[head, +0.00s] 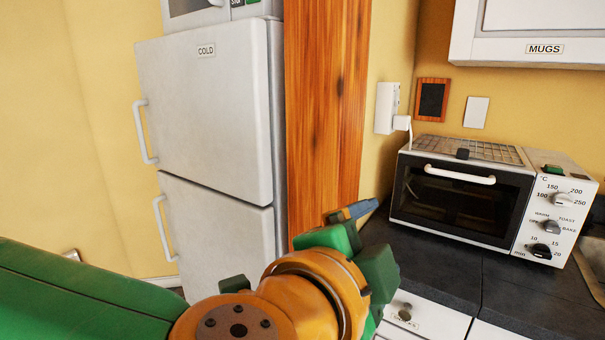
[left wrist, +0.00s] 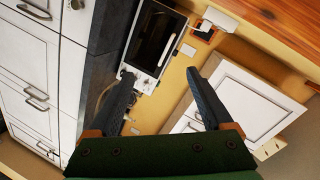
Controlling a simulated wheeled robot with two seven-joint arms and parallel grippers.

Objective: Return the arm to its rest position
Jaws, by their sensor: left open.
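My left arm comes in from the lower left of the head view, green with an orange wrist. My left gripper (head: 355,211) points away from me, in front of the wooden panel and the counter's left end; its fingers are partly hidden behind the wrist. In the left wrist view the two dark fingers of the left gripper (left wrist: 160,88) are spread apart with nothing between them. My right gripper is in neither view.
A toaster oven (head: 463,195) stands on the dark counter (head: 510,287). A white fridge (head: 215,120) and a wooden panel (head: 325,110) stand left of it. A white wall cupboard (head: 530,35) labelled MUGS hangs above. The counter front left of the oven looks bare.

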